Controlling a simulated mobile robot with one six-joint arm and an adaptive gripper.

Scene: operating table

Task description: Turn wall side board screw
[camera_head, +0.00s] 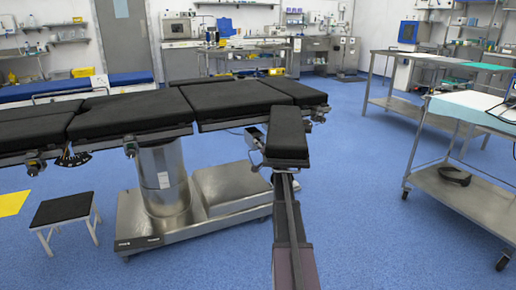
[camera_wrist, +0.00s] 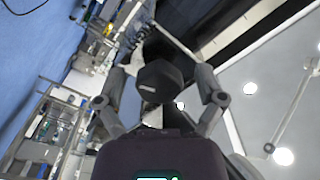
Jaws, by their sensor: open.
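The side board (camera_head: 287,138) is a narrow black pad at the right of the operating table (camera_head: 229,97), pointing toward me. In the wrist view a dark, faceted knob (camera_wrist: 160,84), which looks like the side board screw, sits ahead of my gripper (camera_wrist: 160,72). My gripper is open, with one finger on each side of the knob and visible gaps on both sides. I cannot tell how deep the knob sits between the fingertips. In the head view my arm reaches up to the near end of the side board, and the pad hides the gripper and screw.
Steel trolleys (camera_head: 463,192) stand at the right. A small black-topped stool (camera_head: 63,208) is at the lower left, near the table's steel base (camera_head: 225,185). Blue floor is clear between the side board and the trolleys.

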